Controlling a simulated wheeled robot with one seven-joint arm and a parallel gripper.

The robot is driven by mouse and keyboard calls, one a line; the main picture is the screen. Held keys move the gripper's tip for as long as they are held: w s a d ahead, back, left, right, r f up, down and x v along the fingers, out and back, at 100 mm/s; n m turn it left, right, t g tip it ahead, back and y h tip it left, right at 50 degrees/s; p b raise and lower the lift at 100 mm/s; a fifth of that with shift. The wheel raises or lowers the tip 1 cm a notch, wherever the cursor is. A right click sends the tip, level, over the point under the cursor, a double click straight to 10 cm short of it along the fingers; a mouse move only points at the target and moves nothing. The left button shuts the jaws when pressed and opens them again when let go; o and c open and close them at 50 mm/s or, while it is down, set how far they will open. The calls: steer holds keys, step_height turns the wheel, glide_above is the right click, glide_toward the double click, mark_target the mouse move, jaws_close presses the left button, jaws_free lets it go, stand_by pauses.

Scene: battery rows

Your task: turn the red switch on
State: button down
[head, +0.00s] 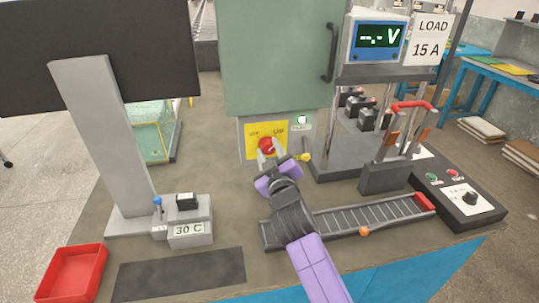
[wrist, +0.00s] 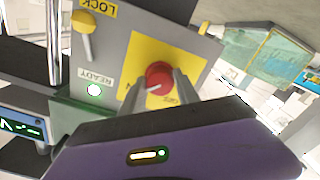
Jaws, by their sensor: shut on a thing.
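The red switch (head: 266,145) is a round knob on a yellow plate (head: 252,130) on the grey front below the green cabinet door. My gripper (head: 268,152) is at the knob, with its fingers shut around it. In the wrist view the red switch (wrist: 159,75) shows between the two fingertips of my gripper (wrist: 158,84), one on each side. A pale mark on the knob points to the lower left in that view. The plate's lettering is partly hidden by the fingers, and the exact setting is hard to tell.
A yellow lock lever (wrist: 84,30) and a lit READY lamp (wrist: 94,90) sit beside the plate. The green cabinet (head: 272,60) rises above my gripper. A ribbed track (head: 350,218), a load stand and a black control box (head: 455,195) stand to the right.

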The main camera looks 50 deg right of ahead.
steer(key=shift+f, duration=0.1)
stand_by(0.3)
steer(key=c, duration=0.9)
jaws_free()
steer(key=b+v, duration=0.1)
steer(key=v, duration=0.6)
steer(key=shift+s+a, duration=0.2)
steer(key=shift+s, duration=0.15)
